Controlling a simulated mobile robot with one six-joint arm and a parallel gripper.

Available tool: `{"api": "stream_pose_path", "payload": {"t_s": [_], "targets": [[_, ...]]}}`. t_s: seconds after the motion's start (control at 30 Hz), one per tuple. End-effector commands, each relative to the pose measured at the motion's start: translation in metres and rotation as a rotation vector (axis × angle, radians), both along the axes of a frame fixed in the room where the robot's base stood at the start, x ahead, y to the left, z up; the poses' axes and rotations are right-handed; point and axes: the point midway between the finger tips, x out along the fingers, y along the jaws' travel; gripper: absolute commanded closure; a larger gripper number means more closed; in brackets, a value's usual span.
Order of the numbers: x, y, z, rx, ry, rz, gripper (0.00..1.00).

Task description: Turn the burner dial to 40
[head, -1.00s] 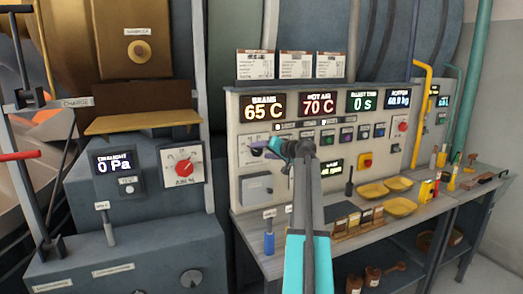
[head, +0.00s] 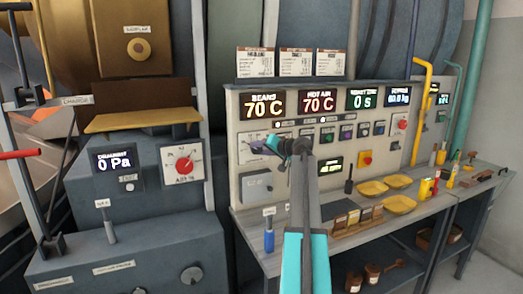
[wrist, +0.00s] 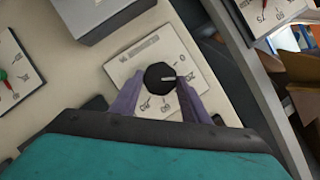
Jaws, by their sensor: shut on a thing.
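The burner dial (wrist: 154,74) is a round black knob with a white pointer line, on a pale plate (wrist: 122,73) with printed numbers around it. In the wrist view the pointer points right, towards the right finger. The numbers are small and tilted, and the right finger covers part of the scale, so I cannot read the exact setting. My gripper (wrist: 160,84) has its purple fingers on either side of the knob, shut on it. In the head view my gripper (head: 266,147) is at the left of the control panel (head: 236,165), and the knob is not clearly seen.
A grey box (head: 257,187) is fixed below the dial on the panel. Displays above include BEANS (head: 264,104) and HOT AIR (head: 318,102), both at 70 C.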

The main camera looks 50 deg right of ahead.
Motion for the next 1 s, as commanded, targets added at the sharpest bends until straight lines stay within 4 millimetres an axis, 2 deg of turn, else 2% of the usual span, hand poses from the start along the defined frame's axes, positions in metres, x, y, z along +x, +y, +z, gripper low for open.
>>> {"api": "stream_pose_path", "payload": {"t_s": [0.37,1.0], "targets": [[-0.001,-0.0025,-0.005,0.131,-0.053,-0.003,0.81],[-0.0024,-0.0044,-0.0087,0.557,-0.225,-0.003,0.81]]}}
